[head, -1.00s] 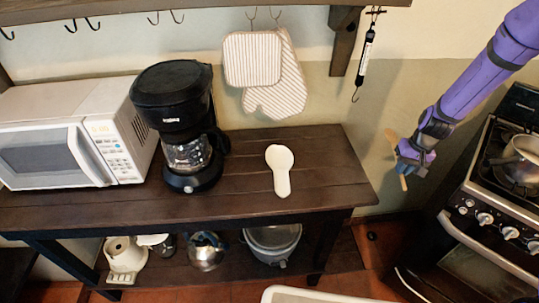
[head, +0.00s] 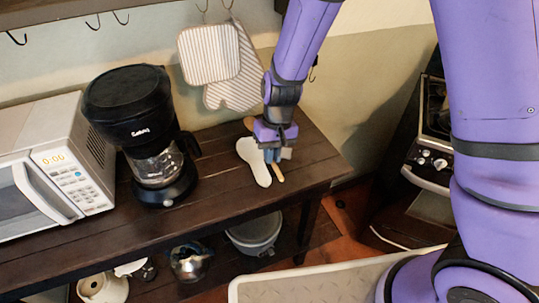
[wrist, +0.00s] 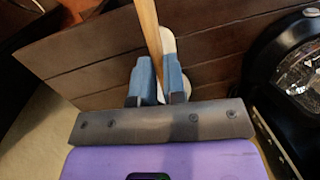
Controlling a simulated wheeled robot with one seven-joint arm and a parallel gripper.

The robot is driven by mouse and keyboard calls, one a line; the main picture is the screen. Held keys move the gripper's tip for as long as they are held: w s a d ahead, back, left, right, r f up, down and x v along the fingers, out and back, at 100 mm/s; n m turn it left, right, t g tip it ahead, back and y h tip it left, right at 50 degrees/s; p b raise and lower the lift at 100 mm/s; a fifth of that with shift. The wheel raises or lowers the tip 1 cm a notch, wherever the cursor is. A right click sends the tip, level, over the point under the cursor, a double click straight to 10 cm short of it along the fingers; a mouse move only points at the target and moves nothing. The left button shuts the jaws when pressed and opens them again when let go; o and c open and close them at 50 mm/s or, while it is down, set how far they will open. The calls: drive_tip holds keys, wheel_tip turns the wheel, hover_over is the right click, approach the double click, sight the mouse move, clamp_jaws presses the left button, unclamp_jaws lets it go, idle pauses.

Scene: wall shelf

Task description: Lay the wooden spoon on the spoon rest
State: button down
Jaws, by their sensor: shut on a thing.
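The white spoon rest (head: 257,170) lies on the dark wooden table, right of the coffee maker. My gripper (head: 271,157) is over the right side of the spoon rest, pointing down. It is shut on the wooden spoon (head: 279,175), whose handle end points toward the table's front edge and whose bowl shows behind the gripper. In the wrist view the spoon's handle (wrist: 149,30) stands between the blue fingers, with the white spoon rest (wrist: 168,42) just beside and below it. Whether the spoon touches the rest I cannot tell.
The black coffee maker (head: 145,130) stands left of the spoon rest, with the white microwave (head: 50,165) farther left. Striped oven mitts (head: 210,55) hang on the wall behind. The table's right end (head: 320,160) is clear. A stove (head: 432,130) stands at the right.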

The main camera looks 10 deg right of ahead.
drive_tip(key=shift+s+a+f, duration=0.15)
drive_tip(key=shift+f, duration=1.05)
drive_tip(key=shift+s+a+f, duration=0.1)
drive_tip(key=shift+s+f, duration=0.05)
drive_tip(key=shift+f, duration=1.1)
drive_tip(key=shift+s+a+f, duration=0.15)
drive_tip(key=shift+f, duration=1.05)
drive_tip(key=shift+f, duration=0.85)
drive_tip(key=c, duration=1.1)
unclamp_jaws()
wheel_tip(320, 180, up, 8)
